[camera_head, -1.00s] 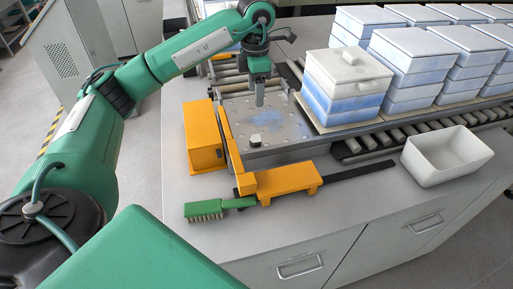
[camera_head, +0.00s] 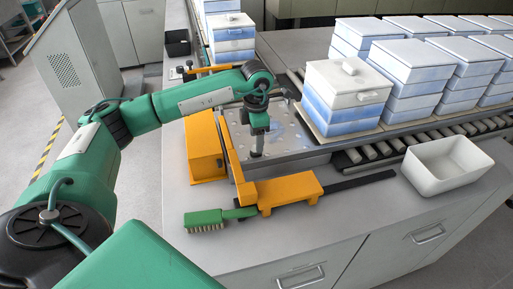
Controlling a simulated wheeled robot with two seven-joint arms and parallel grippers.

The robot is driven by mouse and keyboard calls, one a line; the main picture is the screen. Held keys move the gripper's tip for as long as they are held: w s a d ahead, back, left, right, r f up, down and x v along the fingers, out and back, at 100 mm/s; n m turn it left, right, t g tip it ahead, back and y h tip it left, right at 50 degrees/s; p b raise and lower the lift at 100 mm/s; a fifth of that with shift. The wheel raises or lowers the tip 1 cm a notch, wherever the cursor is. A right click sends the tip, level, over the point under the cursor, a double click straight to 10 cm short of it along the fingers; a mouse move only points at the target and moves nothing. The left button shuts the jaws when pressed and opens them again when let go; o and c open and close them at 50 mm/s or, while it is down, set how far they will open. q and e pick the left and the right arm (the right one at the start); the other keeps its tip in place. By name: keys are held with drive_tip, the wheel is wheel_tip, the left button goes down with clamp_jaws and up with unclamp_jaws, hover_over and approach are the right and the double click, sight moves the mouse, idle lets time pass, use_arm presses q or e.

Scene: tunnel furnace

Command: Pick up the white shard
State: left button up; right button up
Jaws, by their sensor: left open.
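My left gripper (camera_head: 257,151) points down over the front edge of the perforated metal plate (camera_head: 295,141). It is open. A small pale piece, likely the white shard, lay at this front edge in the earlier view. The fingers now cover that spot, and I cannot tell whether they touch it. Another small white piece (camera_head: 351,66) lies on the lid of the front white and blue box stack (camera_head: 345,98), away from the gripper. My right gripper is not in view.
An orange block (camera_head: 205,147) and an orange pusher (camera_head: 290,190) border the plate at left and front. A green brush (camera_head: 207,219) lies on the grey bench. An empty white bin (camera_head: 447,167) stands at right. Rollers (camera_head: 400,143) run beside the box stacks.

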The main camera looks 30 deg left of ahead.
use_arm(q)
drive_tip(key=shift+f, duration=1.7)
drive_tip(key=shift+c, duration=0.5)
drive_tip(key=c, duration=1)
drive_tip(key=shift+r, duration=0.2)
